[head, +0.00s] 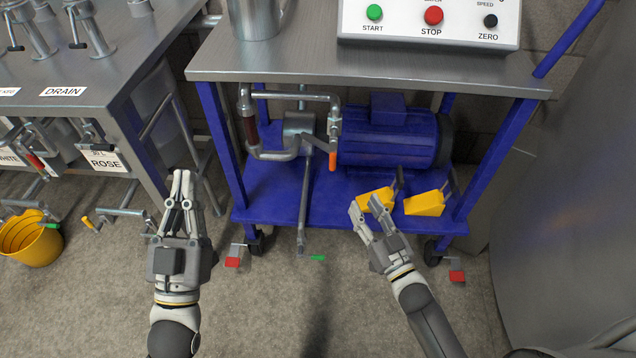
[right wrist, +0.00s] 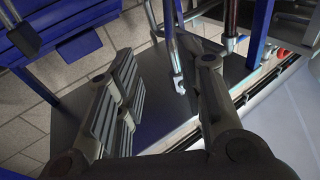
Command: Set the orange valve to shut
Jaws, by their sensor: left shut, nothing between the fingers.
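The orange valve's handle (head: 333,160) is on the pump pipework under the cart's steel top, left of the blue motor (head: 390,138). Its grey lever slants down to the right, and the orange grip points downward. My right gripper (head: 366,205) is below and right of the grip, apart from it, in front of the lower shelf. Its fingers stand apart with nothing between them, as the right wrist view (right wrist: 160,95) shows. I cannot make out the orange grip clearly in that view. My left gripper (head: 182,175) is shut and empty, left of the cart.
Two yellow wedges (head: 424,204) sit on the blue lower shelf (head: 270,200) behind my right gripper. A control box (head: 430,25) with buttons stands on the cart top (head: 300,65). A drain table (head: 90,85) and yellow bucket (head: 30,240) are at left. The floor in front is mostly clear.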

